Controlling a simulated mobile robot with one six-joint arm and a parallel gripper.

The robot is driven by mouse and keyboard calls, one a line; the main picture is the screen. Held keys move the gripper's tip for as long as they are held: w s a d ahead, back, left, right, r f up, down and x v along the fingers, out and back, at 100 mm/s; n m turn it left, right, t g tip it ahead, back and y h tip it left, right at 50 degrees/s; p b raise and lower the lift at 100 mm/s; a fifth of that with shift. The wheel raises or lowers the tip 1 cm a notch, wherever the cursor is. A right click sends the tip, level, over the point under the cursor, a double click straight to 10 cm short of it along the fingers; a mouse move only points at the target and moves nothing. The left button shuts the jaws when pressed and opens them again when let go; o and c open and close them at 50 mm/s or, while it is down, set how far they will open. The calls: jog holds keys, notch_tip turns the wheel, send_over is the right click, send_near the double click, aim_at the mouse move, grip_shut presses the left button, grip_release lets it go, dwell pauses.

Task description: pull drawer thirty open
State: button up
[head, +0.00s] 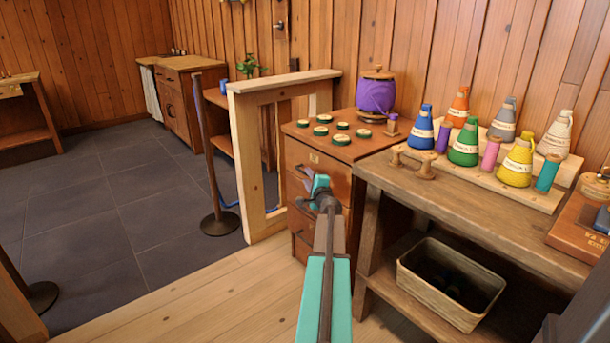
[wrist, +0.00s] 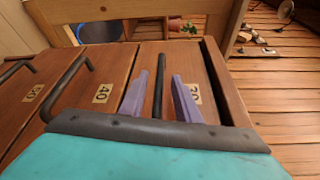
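The wooden drawer cabinet (head: 345,185) stands right of centre in the head view, and my gripper (head: 318,188) is in front of its top drawer. The wrist view sees the drawer fronts sideways. The rightmost front there carries a plate (wrist: 194,94) that seems to read 30, partly covered by a finger. Its dark bar handle (wrist: 160,82) lies between the two purple fingers of my gripper (wrist: 160,97). The fingers are open, one on each side of the bar, with gaps showing. The drawer looks closed or nearly so.
A drawer marked 40 (wrist: 102,93) with its own handle (wrist: 68,88) is beside it. A wooden frame (head: 248,160) stands close left of the cabinet. A workbench (head: 440,195) with cones and a basket (head: 450,285) is on the right. Floor in front looks clear.

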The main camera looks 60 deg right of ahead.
aim_at(305, 173)
jog(key=shift+x, duration=2.3)
grip_shut()
